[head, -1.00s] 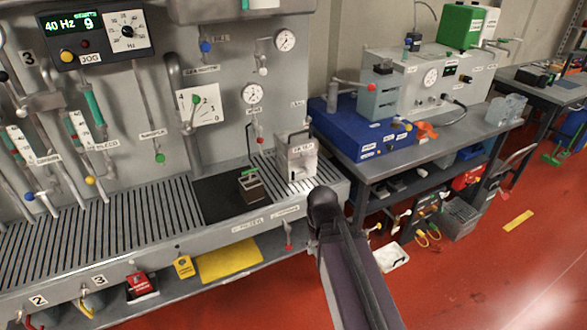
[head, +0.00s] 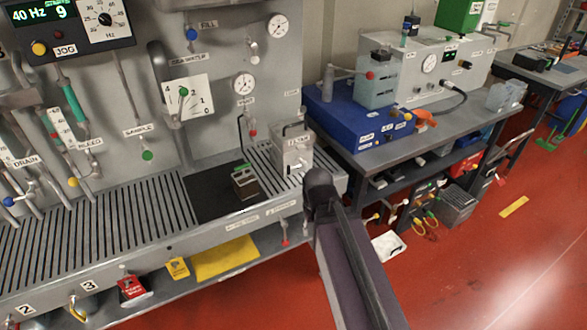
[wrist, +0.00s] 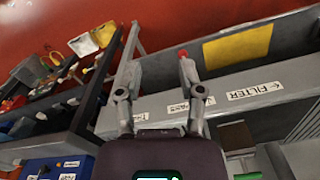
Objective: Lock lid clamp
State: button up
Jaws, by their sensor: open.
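A light grey metal box (head: 291,152) with a top handle and a small front fitting stands at the right end of the slatted bench in the head view. I cannot tell whether that fitting is the lid clamp, or its position. A small dark block with a pale front and green on top (head: 245,183) sits on the black mat left of it. My gripper (wrist: 158,68) is open and empty in the wrist view, its fingers spread in front of the bench edge. In the head view my arm reaches up just right of the bench end, and the fingers are not distinguishable.
A slatted bench (head: 120,232) runs along the left, with a red-tipped lever (head: 285,241) below its front edge. A side table (head: 448,125) holds a blue case (head: 362,122). A yellow sheet (head: 225,258) lies on the lower shelf. Red floor is open at the right.

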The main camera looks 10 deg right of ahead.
jog(key=m+t+y+b, duration=1)
jog(key=m+t+b, duration=0.15)
jog(key=b, duration=0.25)
send_near(296, 168)
jog(key=f+v, duration=0.1)
jog(key=v, duration=0.2)
jog(key=shift+s+r+n+t, duration=0.1)
jog(key=shift+s+n+t, duration=0.15)
jog(key=shift+n, duration=0.1)
jog(key=shift+w, duration=0.1)
jog(key=b+x, duration=0.2)
jog(key=x, duration=1.1)
jog(key=shift+w+a+r, duration=0.1)
jog(key=shift+w+a, duration=0.1)
jog(key=shift+a, duration=0.1)
grip_shut()
